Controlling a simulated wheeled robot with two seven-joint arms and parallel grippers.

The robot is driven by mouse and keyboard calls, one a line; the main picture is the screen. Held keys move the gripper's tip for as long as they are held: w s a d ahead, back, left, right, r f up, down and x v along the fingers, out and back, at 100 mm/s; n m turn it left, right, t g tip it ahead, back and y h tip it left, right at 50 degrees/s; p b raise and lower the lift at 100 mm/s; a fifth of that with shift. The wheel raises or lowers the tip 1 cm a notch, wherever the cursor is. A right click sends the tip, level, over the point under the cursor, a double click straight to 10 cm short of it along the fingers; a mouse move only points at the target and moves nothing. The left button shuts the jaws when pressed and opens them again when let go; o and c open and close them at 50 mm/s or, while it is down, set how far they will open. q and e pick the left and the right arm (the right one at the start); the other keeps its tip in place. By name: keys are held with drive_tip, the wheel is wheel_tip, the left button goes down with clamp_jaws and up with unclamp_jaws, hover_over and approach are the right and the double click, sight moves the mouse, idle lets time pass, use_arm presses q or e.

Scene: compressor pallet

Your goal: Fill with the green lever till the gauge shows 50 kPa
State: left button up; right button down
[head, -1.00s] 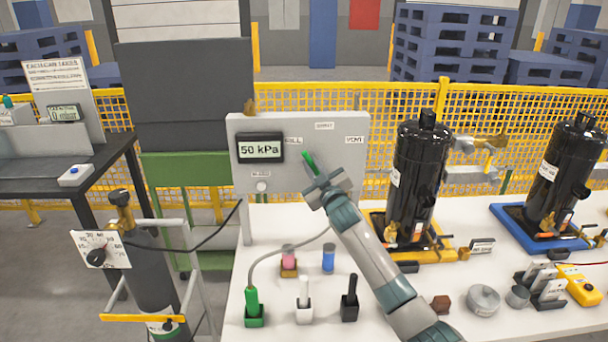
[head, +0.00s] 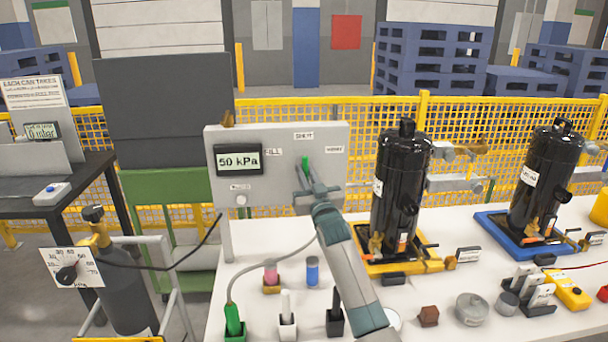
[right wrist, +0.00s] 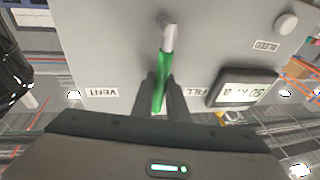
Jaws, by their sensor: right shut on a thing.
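The grey panel (head: 335,135) stands at the back of the white table. Its gauge display (head: 239,159) reads 50 kPa. The green lever (head: 305,163) points up toward the SHUT label (head: 303,136), between FILL and VENT. In the right wrist view the picture is upside down, and the green lever (right wrist: 161,85) sits between the two dark fingers (right wrist: 160,98). My left gripper is not in view.
Two black compressors stand right of the panel, on a yellow tray (head: 375,262) and a blue tray (head: 488,222). A green hose nozzle (head: 233,322), several small holders and parts are on the table. A gas cylinder (head: 122,290) on a trolley stands left.

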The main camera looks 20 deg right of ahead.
drive_tip(key=c, duration=1.7)
unclamp_jaws()
drive_tip(key=shift+c, duration=0.2)
